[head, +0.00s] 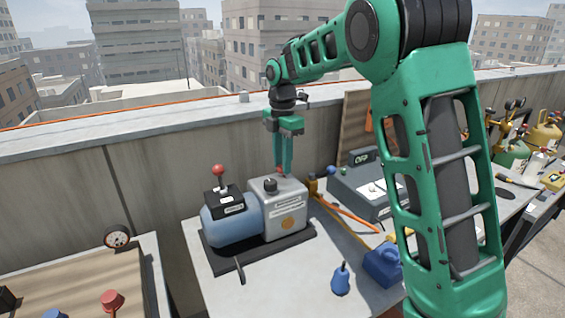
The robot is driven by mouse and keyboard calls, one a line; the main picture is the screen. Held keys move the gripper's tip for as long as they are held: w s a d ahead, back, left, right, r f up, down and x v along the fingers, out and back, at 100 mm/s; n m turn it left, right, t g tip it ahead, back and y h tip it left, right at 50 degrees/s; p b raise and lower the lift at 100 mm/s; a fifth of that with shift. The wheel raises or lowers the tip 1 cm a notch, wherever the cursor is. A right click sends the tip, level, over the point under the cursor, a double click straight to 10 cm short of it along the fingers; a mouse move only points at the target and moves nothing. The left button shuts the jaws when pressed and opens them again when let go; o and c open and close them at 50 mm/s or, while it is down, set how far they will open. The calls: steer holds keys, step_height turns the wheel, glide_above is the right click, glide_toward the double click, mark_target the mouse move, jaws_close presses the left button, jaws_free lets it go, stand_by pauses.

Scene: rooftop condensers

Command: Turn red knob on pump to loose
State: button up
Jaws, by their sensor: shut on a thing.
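The pump (285,212) stands on the table, with a blue motor body (232,226) at left and a grey metal block at right, on a black base. My gripper (283,170) points down at the grey block's top rear edge. It is shut on a small red knob (280,169), which is mostly hidden between the fingers. A black cap (270,185) stands on the block just in front of the fingers. A red ball-topped lever (218,170) rises from the black box on the motor, apart from my gripper. The knob's turn position is too small to tell.
A grey scale-like device (362,190) sits right of the pump, with an orange hose (352,215) between. A blue bottle (340,280) and a blue block (384,264) lie in front. A parapet wall (60,190) runs behind. My arm covers part of the right side.

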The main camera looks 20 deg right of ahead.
steer(key=shift+w+r+n, duration=0.15)
steer(key=shift+w+n, duration=0.05)
steer(key=shift+n, duration=0.3)
steer(key=shift+a, duration=0.1)
steer(key=o, duration=1)
steer(key=shift+o, duration=0.2)
step_height(320, 180, up, 10)
steer(key=shift+r, duration=0.25)
